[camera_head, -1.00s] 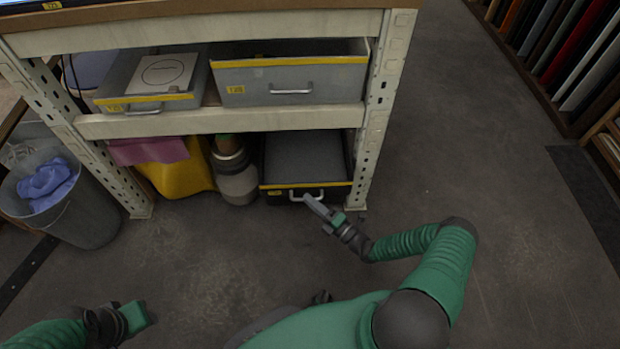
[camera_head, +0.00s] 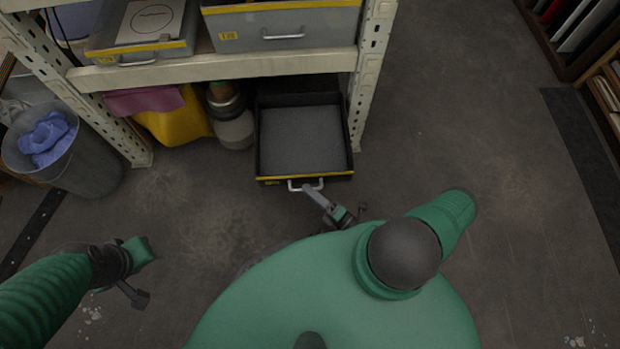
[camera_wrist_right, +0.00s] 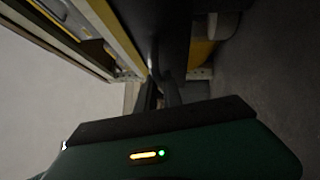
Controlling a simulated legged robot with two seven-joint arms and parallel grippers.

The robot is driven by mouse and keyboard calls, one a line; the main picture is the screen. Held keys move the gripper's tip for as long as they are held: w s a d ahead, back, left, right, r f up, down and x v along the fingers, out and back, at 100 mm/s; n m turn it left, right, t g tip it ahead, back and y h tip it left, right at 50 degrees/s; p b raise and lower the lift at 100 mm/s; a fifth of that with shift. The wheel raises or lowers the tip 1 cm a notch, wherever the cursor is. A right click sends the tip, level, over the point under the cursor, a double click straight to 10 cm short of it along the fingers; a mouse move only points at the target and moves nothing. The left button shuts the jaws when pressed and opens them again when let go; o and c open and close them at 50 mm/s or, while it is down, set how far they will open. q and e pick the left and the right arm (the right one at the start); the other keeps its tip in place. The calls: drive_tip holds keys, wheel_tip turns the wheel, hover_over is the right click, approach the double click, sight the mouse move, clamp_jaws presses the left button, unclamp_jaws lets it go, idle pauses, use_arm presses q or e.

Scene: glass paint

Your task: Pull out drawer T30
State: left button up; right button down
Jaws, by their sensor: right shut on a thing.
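The lower dark drawer (camera_head: 303,140) with a grey inner floor sticks out from under the shelf unit. It has a yellow strip along its front edge. Its label (camera_head: 271,183) is too small to read for sure. My right gripper (camera_head: 312,188) is shut on the drawer's pale handle (camera_head: 293,187) at the front. In the right wrist view the fingers (camera_wrist_right: 160,85) show dark against the drawer, and the handle is hard to make out. My left gripper (camera_head: 146,272) is low at the left, away from the shelf, and its jaw opening is unclear.
Above, two grey drawers, one at the left (camera_head: 140,52) and one at the right (camera_head: 290,28), sit on the shelf. A shelf post (camera_head: 366,75) stands right of the open drawer. A canister (camera_head: 234,130), a yellow object (camera_head: 178,122) and a bin (camera_head: 85,165) are left. The floor at right is clear.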

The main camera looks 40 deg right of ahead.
drive_tip(key=shift+f, duration=0.2)
drive_tip(key=c, duration=1.5)
unclamp_jaws()
drive_tip(key=shift+r, duration=0.1)
drive_tip(key=p+v, duration=0.1)
drive_tip(key=v, duration=1.6)
drive_tip(key=shift+p, duration=0.35)
drive_tip(key=shift+d, duration=0.1)
